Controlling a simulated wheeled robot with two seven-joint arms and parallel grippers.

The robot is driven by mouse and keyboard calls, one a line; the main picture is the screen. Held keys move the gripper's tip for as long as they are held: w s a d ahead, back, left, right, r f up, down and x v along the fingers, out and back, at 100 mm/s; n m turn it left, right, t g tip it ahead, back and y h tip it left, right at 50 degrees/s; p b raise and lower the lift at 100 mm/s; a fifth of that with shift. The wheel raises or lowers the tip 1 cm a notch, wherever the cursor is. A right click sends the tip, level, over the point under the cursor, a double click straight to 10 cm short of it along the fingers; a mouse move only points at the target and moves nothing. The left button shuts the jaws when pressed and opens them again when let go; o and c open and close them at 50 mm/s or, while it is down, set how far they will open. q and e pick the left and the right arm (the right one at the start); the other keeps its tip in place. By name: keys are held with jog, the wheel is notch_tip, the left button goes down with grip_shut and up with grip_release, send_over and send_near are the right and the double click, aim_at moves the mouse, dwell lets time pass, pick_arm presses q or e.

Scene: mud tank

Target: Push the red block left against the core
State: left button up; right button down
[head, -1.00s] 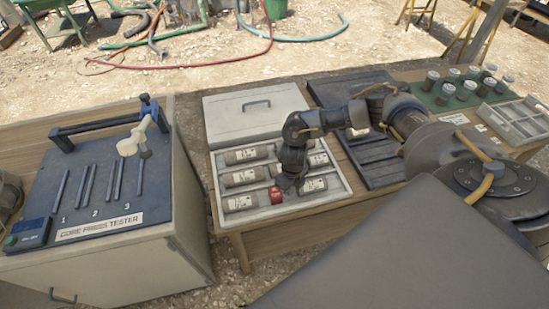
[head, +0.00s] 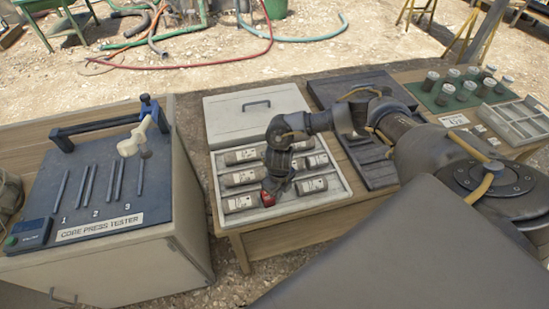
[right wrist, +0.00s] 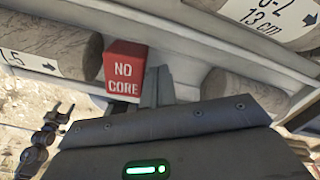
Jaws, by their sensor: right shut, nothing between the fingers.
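The red block (head: 268,198), marked NO CORE, lies in the front row of the core tray (head: 290,214). In the right wrist view the red block (right wrist: 124,70) sits beside the end of the left core (right wrist: 60,45), with no clear gap; contact cannot be told for sure. The left core (head: 240,203) also shows in the head view. My right gripper (head: 274,188) points down into the row. Its shut, empty fingers (right wrist: 158,86) are at the block's right side.
Another core (head: 311,185) lies right of my gripper in the same row, with more cores in the rows behind. The core press tester (head: 98,190) is at left, across a gap.

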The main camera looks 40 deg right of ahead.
jog(key=shift+w+a, duration=0.2)
jog(key=shift+a, duration=0.3)
jog(key=shift+s+d+r+p, duration=0.3)
jog(key=shift+d+r+p, duration=0.3)
jog(key=shift+d, duration=0.3)
jog(key=shift+s+d+r, duration=0.25)
jog(key=shift+d+r, duration=0.15)
jog(key=shift+d, duration=0.2)
jog(key=shift+r, duration=0.1)
notch_tip(320, 180, up, 8)
jog(key=p, duration=0.7)
